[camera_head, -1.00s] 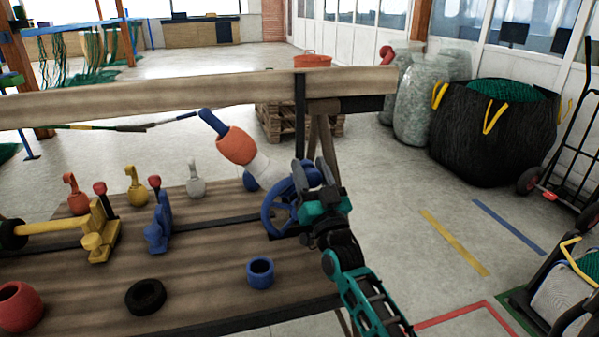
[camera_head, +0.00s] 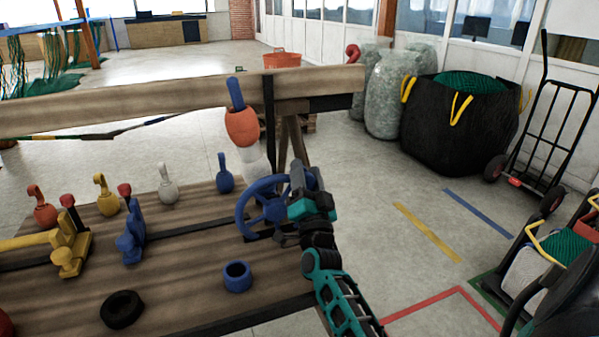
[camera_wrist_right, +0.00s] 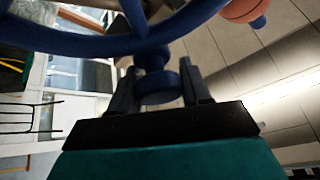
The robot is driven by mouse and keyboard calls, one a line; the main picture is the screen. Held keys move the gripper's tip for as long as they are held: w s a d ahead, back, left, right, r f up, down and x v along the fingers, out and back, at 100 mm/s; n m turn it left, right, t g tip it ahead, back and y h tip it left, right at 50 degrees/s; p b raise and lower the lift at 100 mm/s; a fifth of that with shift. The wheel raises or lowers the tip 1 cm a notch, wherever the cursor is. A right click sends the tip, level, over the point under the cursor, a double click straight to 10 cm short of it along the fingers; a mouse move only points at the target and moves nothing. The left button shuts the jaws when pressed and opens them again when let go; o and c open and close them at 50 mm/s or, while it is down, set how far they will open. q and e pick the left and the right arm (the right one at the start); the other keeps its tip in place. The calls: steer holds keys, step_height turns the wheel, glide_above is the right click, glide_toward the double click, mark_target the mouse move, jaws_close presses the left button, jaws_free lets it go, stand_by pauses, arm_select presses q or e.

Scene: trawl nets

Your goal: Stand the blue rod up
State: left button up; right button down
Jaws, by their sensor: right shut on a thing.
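My right gripper (camera_head: 298,176) is at the wheel's right side. In the right wrist view its fingers (camera_wrist_right: 160,88) are shut on a blue knob (camera_wrist_right: 158,86) by the wheel's rim (camera_wrist_right: 75,42). The orange float (camera_wrist_right: 240,8) is at the top right there. My left gripper is not in view.
A wooden beam (camera_head: 150,93) runs behind the bench (camera_head: 180,240). A blue lever (camera_head: 131,240), a blue pin (camera_head: 224,175), a blue cup (camera_head: 238,278) and a black ring (camera_head: 121,309) stand or lie on the bench. Open floor (camera_head: 400,190) lies to the right.

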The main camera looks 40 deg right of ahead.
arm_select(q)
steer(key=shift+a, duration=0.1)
arm_select(e)
steer(key=shift+s+d+f+m+g+h, duration=0.15)
steer(key=shift+d+f+m+g+h, duration=0.35)
steer(key=shift+m, duration=0.3)
steer(key=shift+s+d+f+m+g+h, duration=0.2)
steer(key=shift+d+m+g, duration=0.1)
steer(key=shift+d+m, duration=0.4)
steer(key=shift+a, duration=0.15)
steer(key=c, duration=0.6)
jaws_free()
steer(key=shift+f, duration=0.1)
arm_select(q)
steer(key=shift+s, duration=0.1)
arm_select(e)
steer(key=shift+a, duration=0.1)
